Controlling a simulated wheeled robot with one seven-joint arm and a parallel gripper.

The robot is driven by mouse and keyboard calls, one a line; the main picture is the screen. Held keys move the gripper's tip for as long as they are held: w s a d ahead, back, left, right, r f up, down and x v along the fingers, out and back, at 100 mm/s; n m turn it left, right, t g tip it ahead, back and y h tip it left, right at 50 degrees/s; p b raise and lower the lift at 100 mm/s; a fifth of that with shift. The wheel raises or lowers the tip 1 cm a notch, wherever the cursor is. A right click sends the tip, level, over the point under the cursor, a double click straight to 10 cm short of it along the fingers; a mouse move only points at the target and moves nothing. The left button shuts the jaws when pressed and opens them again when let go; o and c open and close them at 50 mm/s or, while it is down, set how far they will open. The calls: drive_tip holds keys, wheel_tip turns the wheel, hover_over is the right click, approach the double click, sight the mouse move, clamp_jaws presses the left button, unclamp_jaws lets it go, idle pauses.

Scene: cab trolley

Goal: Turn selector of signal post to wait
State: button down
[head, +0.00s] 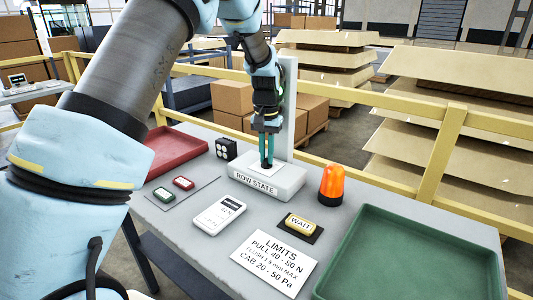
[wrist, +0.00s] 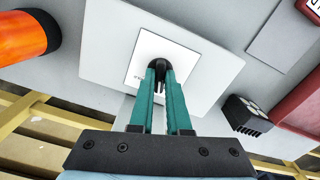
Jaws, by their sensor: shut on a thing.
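The signal post is a white block labelled ROW STATE (head: 285,180) with a tall white column (head: 289,110) behind it. In the wrist view its base (wrist: 105,55) carries a paler square plate (wrist: 185,62) with small dark lettering that I cannot read. My gripper (head: 267,163) points down at this plate, and its teal fingers (wrist: 160,70) are shut on the small dark selector knob (wrist: 160,63) at the plate's middle. The fingers hide most of the knob, so I cannot tell which position it points to.
A yellow WAIT tag (head: 300,224) lies on a black pad. A yellow rail (head: 350,155) runs behind.

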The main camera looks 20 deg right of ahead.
drive_tip(key=n+p, duration=0.1)
drive_tip(key=n, duration=0.4)
drive_tip(key=shift+n, duration=0.3)
idle(0.4)
drive_tip(key=c, duration=0.9)
unclamp_jaws()
wheel_tip(320, 180, up, 11)
drive_tip(key=shift+f+b, duration=0.1)
drive_tip(key=shift+b, duration=1)
